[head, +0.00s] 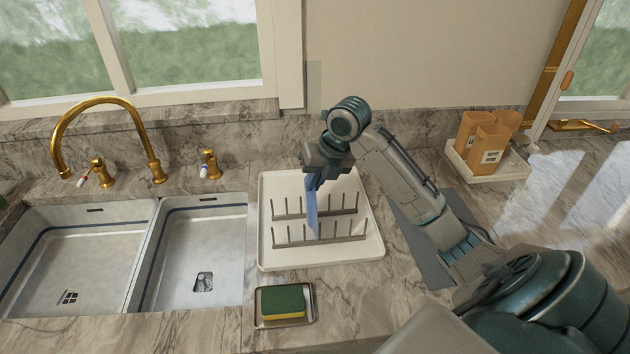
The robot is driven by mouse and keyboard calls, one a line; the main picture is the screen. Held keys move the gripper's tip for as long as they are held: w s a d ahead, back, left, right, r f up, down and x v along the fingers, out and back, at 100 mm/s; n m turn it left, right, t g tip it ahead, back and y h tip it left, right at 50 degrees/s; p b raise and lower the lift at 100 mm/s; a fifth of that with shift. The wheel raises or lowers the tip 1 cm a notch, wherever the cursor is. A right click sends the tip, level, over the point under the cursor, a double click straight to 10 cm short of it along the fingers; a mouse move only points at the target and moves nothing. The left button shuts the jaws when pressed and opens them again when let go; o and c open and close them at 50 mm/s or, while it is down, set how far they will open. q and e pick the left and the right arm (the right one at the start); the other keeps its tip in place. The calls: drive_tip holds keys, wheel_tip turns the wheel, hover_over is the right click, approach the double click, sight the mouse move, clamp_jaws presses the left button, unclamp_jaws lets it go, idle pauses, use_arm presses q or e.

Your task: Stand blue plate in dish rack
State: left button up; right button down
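The blue plate (312,212) shows nearly edge-on and upright, among the prongs of the dish rack (347,229). The rack has two rows of dark prongs on a white tray (281,258). My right gripper (315,181) is above the rack, at the plate's upper edge, and looks shut on it. The fingertips are small and partly hidden by the gripper body. I cannot tell whether the plate's lower edge touches the tray. My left gripper is not in view.
A double sink (200,262) with a gold faucet (152,128) lies left of the rack. A sponge (283,302) on a small tray is in front. A grey mat (424,257) lies right of the rack, partly under my arm.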

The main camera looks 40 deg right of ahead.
drive_tip(key=c, duration=1.5)
unclamp_jaws()
drive_tip(key=shift+c, duration=0.2)
drive_tip(key=b+v, duration=0.2)
drive_tip(key=v, duration=0.9)
drive_tip(key=shift+f, duration=0.2)
